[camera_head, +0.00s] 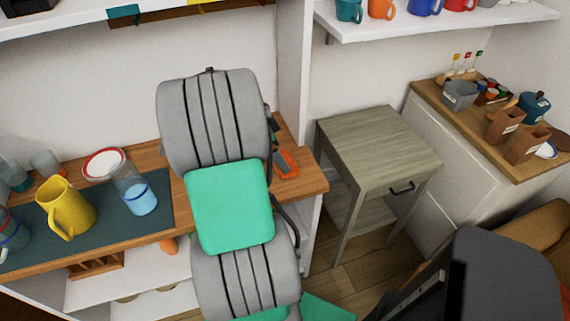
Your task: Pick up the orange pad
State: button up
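A small orange pad (290,170) lies on the wooden counter (312,182), just right of my arm. Dark grey parts cover some of its left side; I cannot tell whether they belong to the pad or to my gripper. My grey and green arm rises in front of the counter and hides the area left of the pad. Small dark parts show at the arm's right edge, just above the pad, and may be part of my gripper. Its fingertips cannot be made out, and I cannot tell whether it touches the pad.
A grey-wood side table (375,145) with a bare top stands to the right. A shelf of mugs (440,22) hangs above it.

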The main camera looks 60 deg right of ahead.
aim_at(294, 171)
jog(key=x, duration=0.4)
jog(key=shift+d+f, duration=0.1)
jog(key=shift+f, duration=0.15)
jog(key=c, duration=1.1)
